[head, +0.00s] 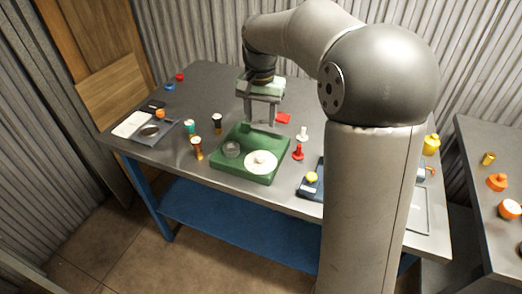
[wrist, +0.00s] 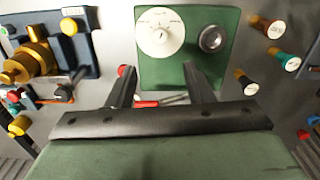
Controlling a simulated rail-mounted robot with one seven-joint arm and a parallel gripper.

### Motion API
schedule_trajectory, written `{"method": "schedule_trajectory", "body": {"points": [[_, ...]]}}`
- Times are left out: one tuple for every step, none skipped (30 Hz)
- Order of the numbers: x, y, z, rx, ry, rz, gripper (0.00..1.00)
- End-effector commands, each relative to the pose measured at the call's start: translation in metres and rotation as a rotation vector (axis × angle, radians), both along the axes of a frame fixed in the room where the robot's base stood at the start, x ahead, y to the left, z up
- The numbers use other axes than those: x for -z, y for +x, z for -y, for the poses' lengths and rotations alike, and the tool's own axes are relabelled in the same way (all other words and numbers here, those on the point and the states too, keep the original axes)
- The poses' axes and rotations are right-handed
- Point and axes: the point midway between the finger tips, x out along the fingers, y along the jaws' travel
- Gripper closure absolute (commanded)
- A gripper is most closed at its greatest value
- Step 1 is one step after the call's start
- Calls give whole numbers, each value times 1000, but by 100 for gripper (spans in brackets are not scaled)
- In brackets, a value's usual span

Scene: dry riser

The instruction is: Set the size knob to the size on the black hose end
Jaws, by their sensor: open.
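A green block (head: 228,165) lies on the table with a white round dial (head: 260,162) and a dark-rimmed round socket (head: 232,149). In the wrist view, a small pale knob (wrist: 161,36) with a dark mark sits at the middle of the dial (wrist: 150,47); its marks are too small to read. The black hose end (head: 217,122) stands beside the block; it also shows in the wrist view (wrist: 249,87), its size not legible. My gripper (head: 260,118) is open and empty above the block's far edge; its fingers (wrist: 158,76) point toward the block, apart from the knob.
Green (head: 190,127) and brown-red (head: 197,148) hose ends stand left of the block. Red (head: 298,152) and white (head: 302,133) pegs stand to its right, near a blue box with a yellow button (head: 312,177). A grey scale-like tray (head: 155,131) lies at left.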

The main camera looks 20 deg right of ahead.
Motion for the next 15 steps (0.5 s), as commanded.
{"method": "schedule_trajectory", "body": {"points": [[13,-1,0,-1,0,-6,53],[20,-1,0,-1,1,-5,53],[29,-1,0,-1,1,-5,53],[35,-1,0,-1,1,-5,53],[42,-1,0,-1,0,-4,53],[50,-1,0,-1,1,-5,53],[57,-1,0,0,1,-5,53],[64,-1,0,0,1,-5,53],[72,-1,0,0,1,-5,53],[78,-1,0,0,1,-4,53],[84,-1,0,0,0,-4,53],[92,-1,0,-1,0,-4,53],[97,-1,0,-1,0,-4,53],[102,-1,0,-1,1,-3,53],[108,-1,0,-2,1,-4,53]]}}
